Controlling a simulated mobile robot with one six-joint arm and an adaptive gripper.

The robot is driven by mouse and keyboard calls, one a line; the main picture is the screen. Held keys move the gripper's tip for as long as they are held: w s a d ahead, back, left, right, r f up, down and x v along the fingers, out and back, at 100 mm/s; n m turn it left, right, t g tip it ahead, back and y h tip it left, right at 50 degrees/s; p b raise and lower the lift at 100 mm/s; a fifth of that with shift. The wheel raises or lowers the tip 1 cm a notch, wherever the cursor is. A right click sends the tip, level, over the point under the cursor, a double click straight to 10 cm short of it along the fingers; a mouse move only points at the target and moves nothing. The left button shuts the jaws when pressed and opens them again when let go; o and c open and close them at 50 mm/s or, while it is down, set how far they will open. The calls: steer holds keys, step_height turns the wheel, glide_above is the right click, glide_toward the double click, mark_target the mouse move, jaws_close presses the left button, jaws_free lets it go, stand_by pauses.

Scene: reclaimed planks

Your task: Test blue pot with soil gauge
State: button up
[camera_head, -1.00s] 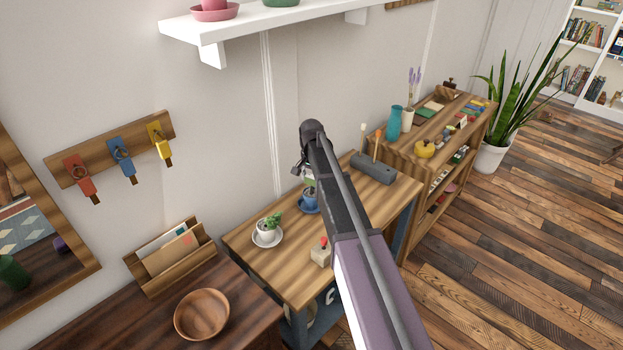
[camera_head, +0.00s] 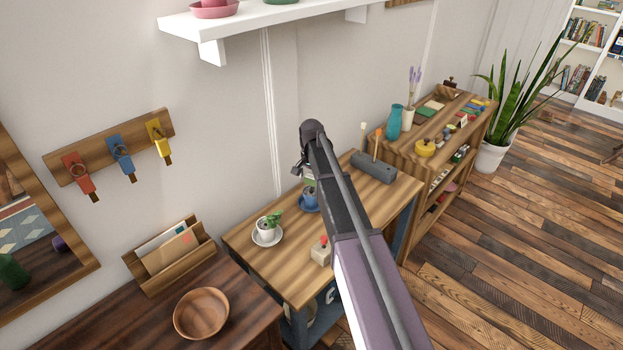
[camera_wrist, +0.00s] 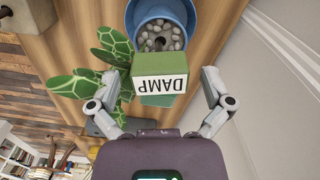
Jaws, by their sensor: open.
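The blue pot (camera_head: 309,202) stands on a blue saucer on the wooden bench, partly hidden behind my arm. The wrist view shows its blue rim (camera_wrist: 133,15) from above, with dark soil and pale pebbles. A green block marked DAMP (camera_wrist: 160,77), apparently the soil gauge's head, is over the pot's near edge; how its lower end meets the soil is hidden. My gripper (camera_wrist: 160,80) is open, one finger on each side of the block, with visible gaps. In the head view my gripper (camera_head: 304,166) is just above the pot.
Patterned green leaves (camera_wrist: 78,84) lie close by the left finger. A white pot (camera_head: 266,232) and a small block with a red knob (camera_head: 321,251) are on the bench. A grey holder (camera_head: 373,167) with two upright sticks stands at right. The wall is close behind.

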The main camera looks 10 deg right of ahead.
steer(key=shift+r, duration=0.15)
step_height(320, 180, up, 9)
steer(key=p, duration=0.9)
steer(key=shift+r+p, duration=0.2)
steer(key=shift+p, duration=0.15)
stand_by(0.6)
step_height(320, 180, up, 9)
steer(key=p, duration=0.8)
steer(key=shift+f, duration=0.2)
stand_by(1.1)
stand_by(0.5)
steer(key=s+f+n+b, duration=0.1)
steer(key=s+n, duration=0.6)
steer(key=s, duration=2.2)
steer(key=shift+d+f+n+b, duration=0.35)
steer(key=shift+d+f+n, duration=0.05)
steer(key=shift+f, duration=0.2)
